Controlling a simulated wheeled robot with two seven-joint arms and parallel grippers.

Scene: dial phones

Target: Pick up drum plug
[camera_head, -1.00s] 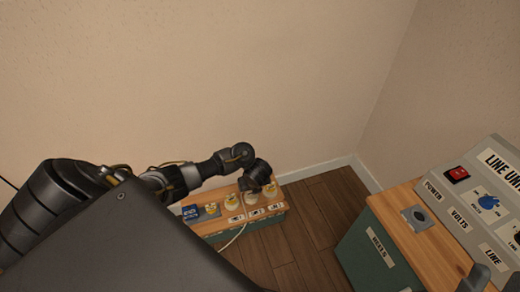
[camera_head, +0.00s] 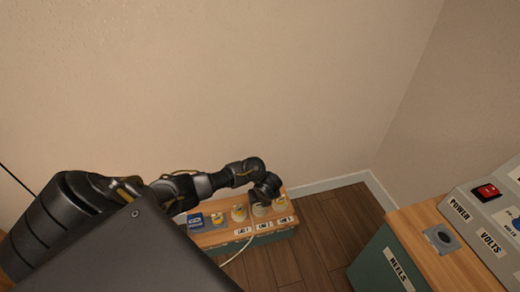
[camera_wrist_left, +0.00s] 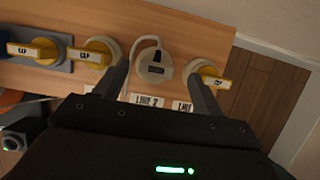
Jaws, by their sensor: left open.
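A pale round plug (camera_wrist_left: 153,66) with a white cord sits in a socket behind the "LINE 2" label in the left wrist view. I take it for the drum plug, though no lettering on it is readable. My left gripper (camera_wrist_left: 158,74) is open, with one finger on each side of the plug. Whether the fingers touch it cannot be told. In the head view my left gripper (camera_head: 267,188) is over the wooden-topped socket box (camera_head: 212,238) and partly hides its sockets. My right gripper is not in view.
Yellow-handled plugs with "CAP" labels (camera_wrist_left: 98,52) stand left of the pale plug, and another yellow one (camera_wrist_left: 212,76) stands right. A green cabinet (camera_head: 375,265) with the line unit (camera_head: 480,215) is at the right. Bare floor (camera_head: 325,225) lies between.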

